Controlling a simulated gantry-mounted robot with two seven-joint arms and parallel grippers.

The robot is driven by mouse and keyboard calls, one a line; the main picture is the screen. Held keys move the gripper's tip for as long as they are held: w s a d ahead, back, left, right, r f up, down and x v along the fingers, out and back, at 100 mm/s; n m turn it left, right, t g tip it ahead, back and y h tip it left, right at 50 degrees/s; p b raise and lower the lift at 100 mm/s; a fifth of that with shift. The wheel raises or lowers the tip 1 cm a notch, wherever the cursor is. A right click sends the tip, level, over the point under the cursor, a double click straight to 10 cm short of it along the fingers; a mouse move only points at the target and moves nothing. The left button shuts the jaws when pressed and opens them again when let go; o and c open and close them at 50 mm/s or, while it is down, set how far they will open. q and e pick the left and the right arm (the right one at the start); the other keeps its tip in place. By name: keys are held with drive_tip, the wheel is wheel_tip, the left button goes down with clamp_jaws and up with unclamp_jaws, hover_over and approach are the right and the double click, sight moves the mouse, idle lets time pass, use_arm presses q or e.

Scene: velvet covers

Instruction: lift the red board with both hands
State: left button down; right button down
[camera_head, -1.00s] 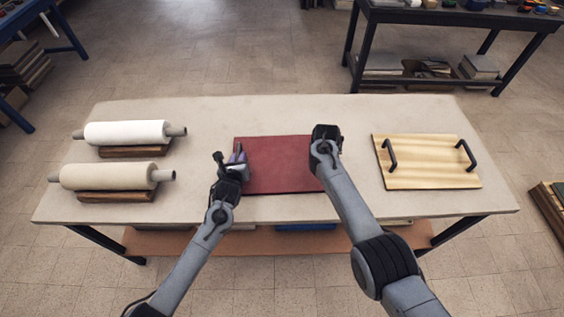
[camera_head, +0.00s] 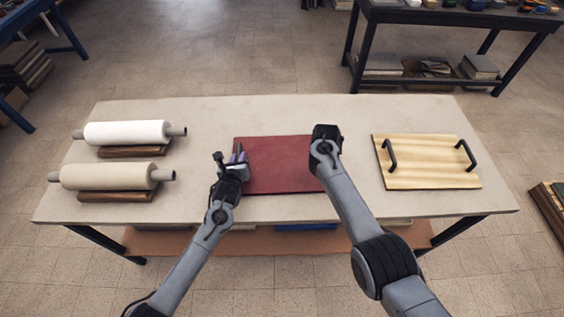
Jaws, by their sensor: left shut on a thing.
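The red board (camera_head: 280,165) lies in the middle of the table, between my two arms. My left gripper (camera_head: 239,157) is at the board's left edge and is shut on it. My right arm's dark wrist (camera_head: 325,140) is over the board's right end and covers that edge. The right fingers are hidden behind the wrist, so I cannot tell whether they are open or touch the board. I see no clear gap under the board from this angle.
The pale table (camera_head: 210,118) has free room behind the board. A white roll (camera_head: 127,133) and a cream roll (camera_head: 108,176) rest on wooden stands at the left. A wooden board with two black handles (camera_head: 428,165) lies at the right.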

use_arm(q)
drive_tip(key=shift+r, duration=0.25)
use_arm(e)
drive_tip(key=shift+r, duration=0.15)
